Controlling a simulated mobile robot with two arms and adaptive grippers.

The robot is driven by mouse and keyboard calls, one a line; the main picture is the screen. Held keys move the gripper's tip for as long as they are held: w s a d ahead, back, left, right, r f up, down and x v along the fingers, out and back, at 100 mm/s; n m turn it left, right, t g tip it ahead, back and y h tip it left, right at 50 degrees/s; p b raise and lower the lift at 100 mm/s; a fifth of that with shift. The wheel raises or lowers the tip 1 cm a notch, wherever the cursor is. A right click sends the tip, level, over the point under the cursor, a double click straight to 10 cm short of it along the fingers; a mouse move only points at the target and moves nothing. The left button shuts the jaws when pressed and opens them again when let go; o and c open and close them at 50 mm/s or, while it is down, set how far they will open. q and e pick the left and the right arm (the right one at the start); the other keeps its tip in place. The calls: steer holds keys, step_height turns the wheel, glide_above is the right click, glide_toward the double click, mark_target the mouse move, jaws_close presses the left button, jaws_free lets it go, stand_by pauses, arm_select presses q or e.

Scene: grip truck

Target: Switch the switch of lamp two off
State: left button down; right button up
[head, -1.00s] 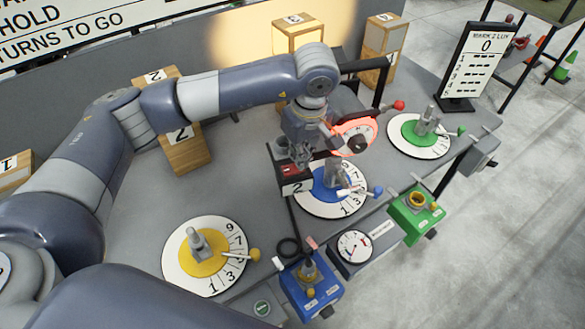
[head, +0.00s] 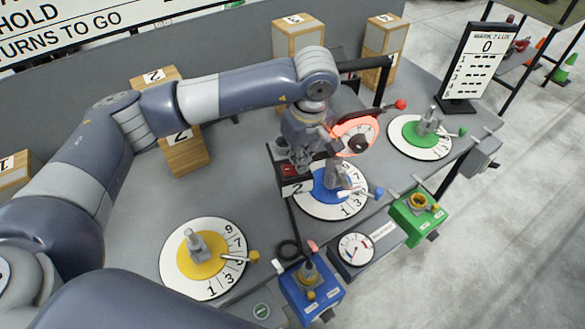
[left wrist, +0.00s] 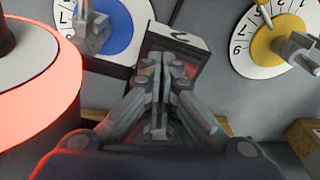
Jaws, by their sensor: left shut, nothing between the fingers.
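The switch box with a "2" label (head: 297,188) stands beside the blue dial, with a red rocker (head: 288,170) on top. It also shows in the left wrist view (left wrist: 182,38), with red parts partly hidden by the fingers. My left gripper (head: 296,163) is shut and empty, fingertips right at the rocker; I cannot tell whether they touch it. It shows in the left wrist view (left wrist: 168,66) over the box. A wooden box labelled "2" (head: 186,150) stands behind it on the left. The wall behind the back wooden box (head: 298,38) is unlit. My right gripper is not in view.
Dials surround the box: blue (head: 315,205), yellow (head: 180,283) and green (head: 402,142). A score sign (head: 485,60) stands at the back right. The table's left middle is clear.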

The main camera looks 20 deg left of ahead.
arm_select(q)
step_height(320, 180, up, 7)
steer(key=p, duration=0.2)
stand_by(0.6)
steer(key=shift+f, duration=0.1)
